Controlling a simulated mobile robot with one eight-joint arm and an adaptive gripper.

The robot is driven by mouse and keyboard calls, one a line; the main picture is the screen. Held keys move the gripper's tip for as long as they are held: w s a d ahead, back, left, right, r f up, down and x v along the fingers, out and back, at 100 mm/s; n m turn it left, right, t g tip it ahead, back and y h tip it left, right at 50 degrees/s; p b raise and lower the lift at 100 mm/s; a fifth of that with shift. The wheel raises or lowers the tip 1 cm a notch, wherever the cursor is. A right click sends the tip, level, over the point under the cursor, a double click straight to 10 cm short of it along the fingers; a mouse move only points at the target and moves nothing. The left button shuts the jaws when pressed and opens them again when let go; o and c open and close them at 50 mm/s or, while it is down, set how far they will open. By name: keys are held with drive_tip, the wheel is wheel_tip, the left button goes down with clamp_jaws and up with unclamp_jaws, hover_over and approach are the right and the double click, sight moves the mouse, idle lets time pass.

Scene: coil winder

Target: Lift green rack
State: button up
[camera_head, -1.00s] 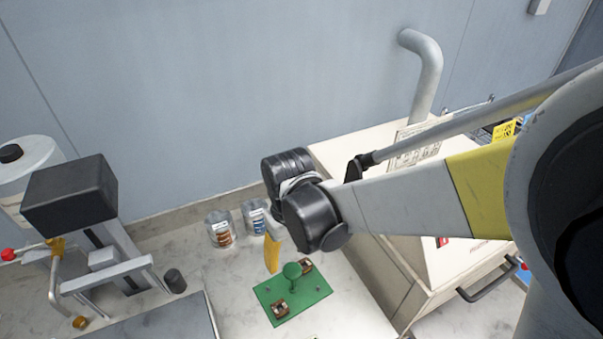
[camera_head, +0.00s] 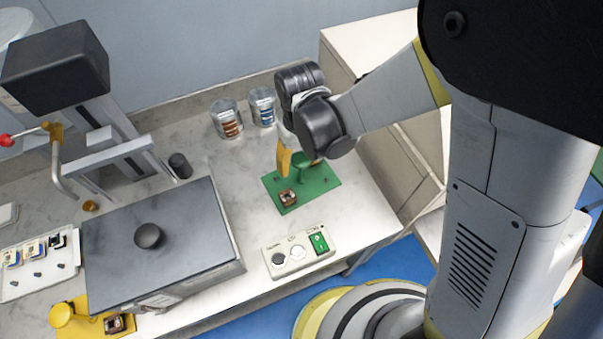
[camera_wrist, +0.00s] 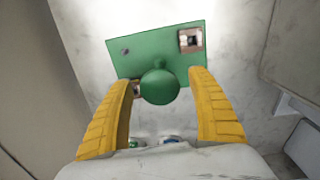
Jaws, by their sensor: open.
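The green rack (camera_head: 318,185) is a flat green plate lying on the bench, with an upright round-knobbed handle and small square coil parts on it. In the wrist view the rack (camera_wrist: 140,50) fills the upper middle, and its green knob (camera_wrist: 160,87) sits between the two yellow fingers. My gripper (camera_head: 293,162) is over the rack in the head view, pointing down. In the wrist view my gripper (camera_wrist: 166,82) is open, with gaps between the knob and both fingers. The handle is partly hidden by the finger in the head view.
Two clear jars (camera_head: 227,119) stand behind the rack. A control box (camera_head: 298,250) with buttons lies in front. A grey box with a black knob (camera_head: 150,260) is to the left. A yellow rack (camera_head: 90,320) sits at the front left. A beige cabinet (camera_head: 375,180) stands right.

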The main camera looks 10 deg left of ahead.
clamp_jaws()
idle(0.6)
